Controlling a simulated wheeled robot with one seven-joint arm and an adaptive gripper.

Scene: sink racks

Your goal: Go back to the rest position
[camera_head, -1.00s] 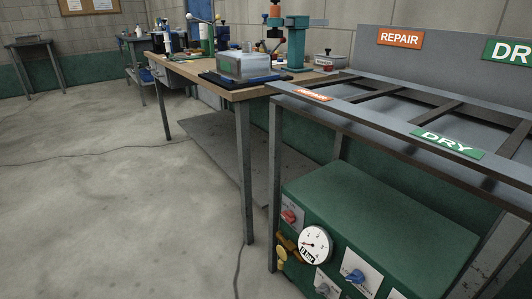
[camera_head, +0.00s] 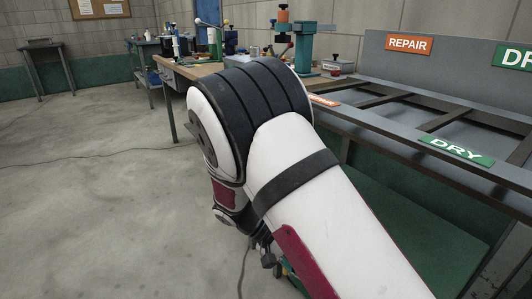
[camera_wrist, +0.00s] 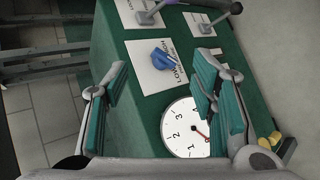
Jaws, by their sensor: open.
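My gripper (camera_wrist: 162,68) is open and empty in the wrist view, with its teal-padded fingers apart. It is over the front of the green control box (camera_wrist: 112,112). A white dial gauge (camera_wrist: 180,128) lies behind the right finger, which partly covers it. A blue knob (camera_wrist: 163,58) on a white label plate shows between the fingers. My gripper is mostly hidden there beyond the arm.
The dark metal rack with REPAIR (camera_head: 409,44) and DRY (camera_head: 457,150) signs stands at the right. A wooden workbench (camera_head: 190,71) with tools and a vise is behind my arm. The concrete floor (camera_head: 90,200) at the left is clear apart from a thin cable.

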